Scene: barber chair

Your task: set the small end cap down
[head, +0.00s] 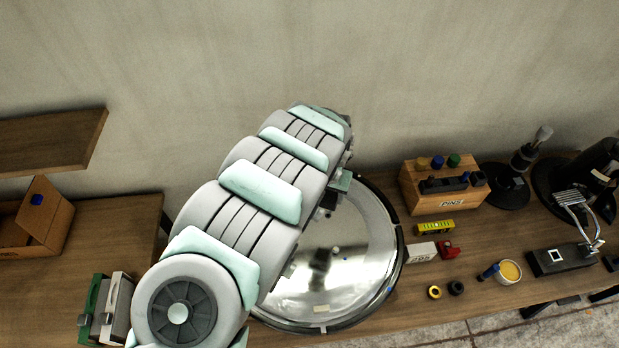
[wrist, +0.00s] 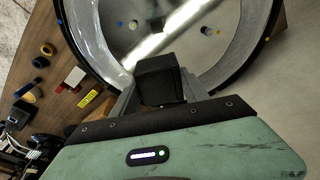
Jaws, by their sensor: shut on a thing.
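A black, block-shaped piece, which I take to be the small end cap (wrist: 160,78), sits between my gripper's fingers (wrist: 160,92) in the wrist view. My gripper is shut on it and holds it over or near the rim of a large round polished metal disc (head: 362,292). The disc also fills the top of the wrist view (wrist: 100,30). In the head view my arm covers the left part of the disc and hides the held piece. I cannot tell how high the piece is above the surface.
A wooden PINS box (head: 410,190) stands behind the disc to the right. A yellow level (head: 434,228), a red thing (head: 447,249), a yellow ring (head: 434,292), a black ring (head: 456,288) and a cup (head: 509,272) lie right of it. Small bits lie on the disc.

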